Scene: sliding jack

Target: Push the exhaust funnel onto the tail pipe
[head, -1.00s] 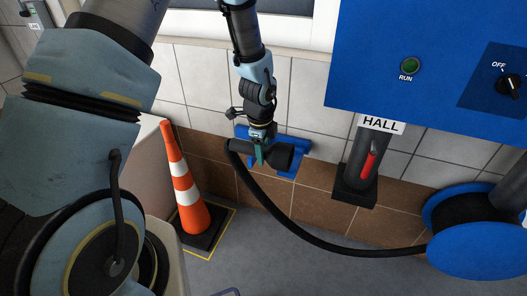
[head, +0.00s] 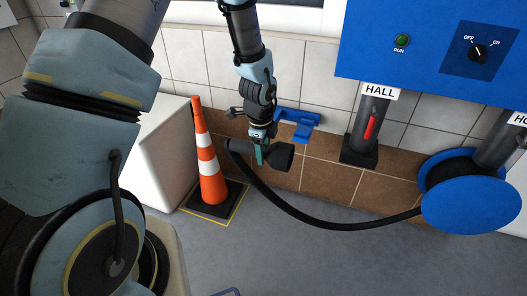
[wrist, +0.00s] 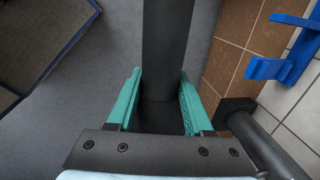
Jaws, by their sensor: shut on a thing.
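The black exhaust funnel (head: 277,156) is held in my gripper (head: 262,155), with its wide mouth facing right in the head view. The teal fingers (wrist: 160,108) are shut on the funnel's dark body (wrist: 166,60) in the wrist view. A black hose runs from the funnel's left end down and right to the blue reel (head: 470,195). The funnel is clear of the blue wall bracket (head: 298,122), which also shows in the wrist view (wrist: 280,68). No tail pipe can be made out in these frames.
An orange and white cone (head: 207,160) stands on the floor at left, beside a white block (head: 155,150). A HALL pipe with a red lever (head: 371,127) and a blue control panel (head: 435,45) are on the right. Grey floor (head: 330,255) in front is open.

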